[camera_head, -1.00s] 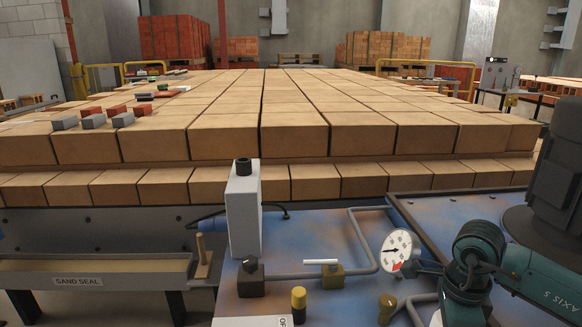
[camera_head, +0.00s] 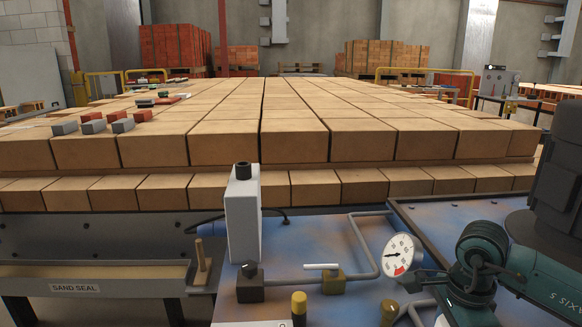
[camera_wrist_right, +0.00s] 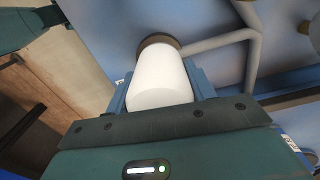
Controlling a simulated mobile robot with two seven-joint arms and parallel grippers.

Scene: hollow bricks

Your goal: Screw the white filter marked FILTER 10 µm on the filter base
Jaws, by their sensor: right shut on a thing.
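The white filter (camera_wrist_right: 160,78) is a plain white cylinder in the right wrist view. My right gripper (camera_wrist_right: 159,88) is shut on it, with a blue finger on either side. The filter's far end meets or lies just in front of a round brown fitting (camera_wrist_right: 158,40), which looks like the filter base; I cannot tell whether they touch. No marking is readable on the side of the filter that shows. In the head view my right arm comes in at the right, and its gripper is below the picture. My left gripper is in neither view.
A blue panel (camera_head: 315,235) carries grey pipes, a valve with a white handle (camera_head: 321,267), a pressure gauge (camera_head: 399,255), a tall white box (camera_head: 243,215) and a yellow-capped post (camera_head: 299,302). A sand seal trough (camera_head: 75,287) is left. Rows of tan bricks (camera_head: 292,145) lie behind.

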